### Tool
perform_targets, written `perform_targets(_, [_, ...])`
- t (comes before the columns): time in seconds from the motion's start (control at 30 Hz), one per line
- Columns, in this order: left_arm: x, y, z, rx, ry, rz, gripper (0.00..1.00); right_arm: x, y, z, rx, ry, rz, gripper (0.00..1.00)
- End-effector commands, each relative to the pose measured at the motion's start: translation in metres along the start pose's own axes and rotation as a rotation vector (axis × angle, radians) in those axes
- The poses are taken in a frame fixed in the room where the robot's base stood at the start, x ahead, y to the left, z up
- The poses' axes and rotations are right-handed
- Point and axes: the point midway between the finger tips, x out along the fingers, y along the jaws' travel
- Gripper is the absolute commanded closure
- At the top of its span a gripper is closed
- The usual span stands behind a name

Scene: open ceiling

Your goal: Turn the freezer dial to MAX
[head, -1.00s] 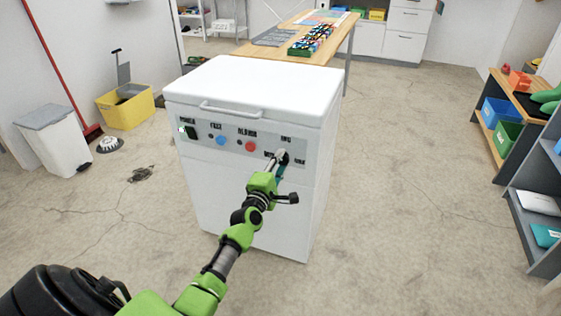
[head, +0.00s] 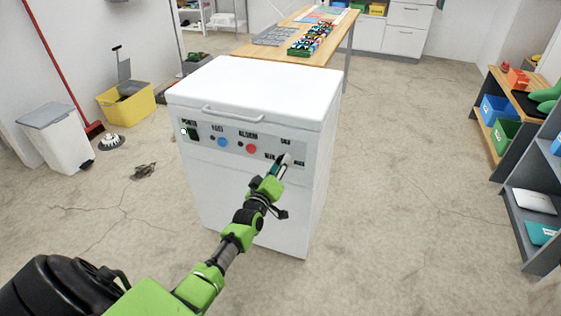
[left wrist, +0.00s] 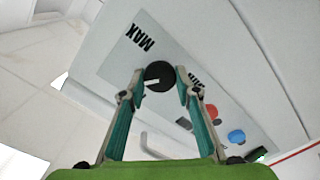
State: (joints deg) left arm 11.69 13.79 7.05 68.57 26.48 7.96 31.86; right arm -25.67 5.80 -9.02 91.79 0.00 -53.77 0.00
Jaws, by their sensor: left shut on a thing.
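The white freezer (head: 255,185) stands mid-view with a grey control panel on its front. My left gripper (head: 284,163) reaches the panel's right end, where it covers most of the dial. In the left wrist view the black dial (left wrist: 158,72) sits between the two fingertips of my left gripper (left wrist: 159,79), which is shut on it. A white mark on the dial's lower part points toward the left finger. The MAX label (left wrist: 140,37) is above and left of the dial; the MIN label (left wrist: 196,80) is partly hidden behind the right finger. My right gripper is not in view.
A blue button (head: 222,142) and a red button (head: 251,148) are left of the dial. A wooden table (head: 240,50) stands behind the freezer. A yellow bin (head: 128,108) and a grey-lidded bin (head: 60,145) are at left, shelves (head: 532,215) at right.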

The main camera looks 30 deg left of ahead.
Motion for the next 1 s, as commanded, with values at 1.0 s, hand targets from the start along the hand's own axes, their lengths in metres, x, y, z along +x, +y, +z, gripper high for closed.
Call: perform_targets(1.0, [-0.001, 0.001, 0.003, 0.935, -0.004, -0.002, 0.92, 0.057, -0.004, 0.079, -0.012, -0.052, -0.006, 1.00])
